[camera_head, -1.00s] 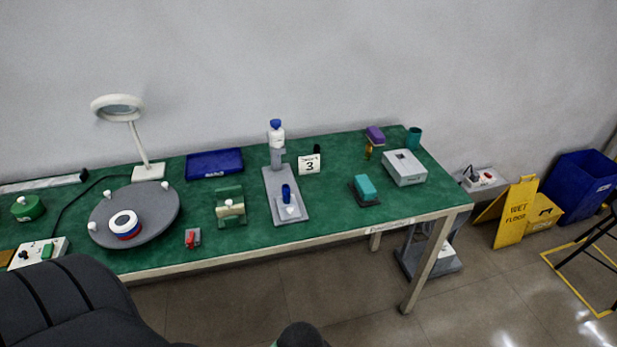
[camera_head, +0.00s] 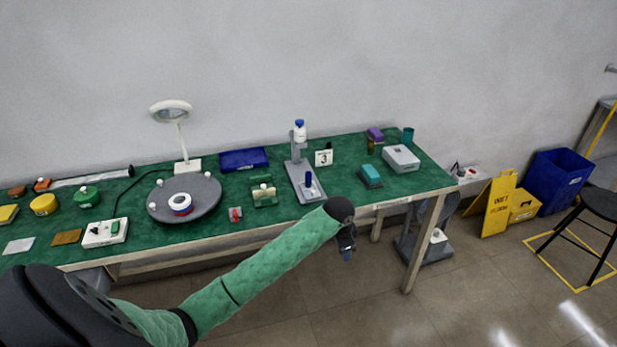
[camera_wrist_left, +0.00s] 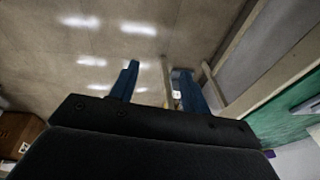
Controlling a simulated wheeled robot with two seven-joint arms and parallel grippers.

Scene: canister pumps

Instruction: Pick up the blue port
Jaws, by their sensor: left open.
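A small upright blue cylinder (camera_head: 308,179), which looks like the blue port, stands on the base of the grey pump stand (camera_head: 296,168). A white bottle with a blue cap (camera_head: 299,130) sits at the top of that stand. My left arm reaches in from the left, and my left gripper (camera_head: 346,250) hangs in front of the table edge, below and right of the stand. In the left wrist view its two blue fingers (camera_wrist_left: 158,84) are apart with nothing between them, over the floor. My right gripper is not in view.
The green table (camera_head: 335,192) also holds a grey round turntable (camera_head: 205,188), a ring lamp (camera_head: 171,106), a blue tray (camera_head: 243,159), a number 3 sign (camera_head: 324,158), a teal block (camera_head: 371,174) and a grey box (camera_head: 401,158). A yellow floor sign (camera_head: 497,205) stands right.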

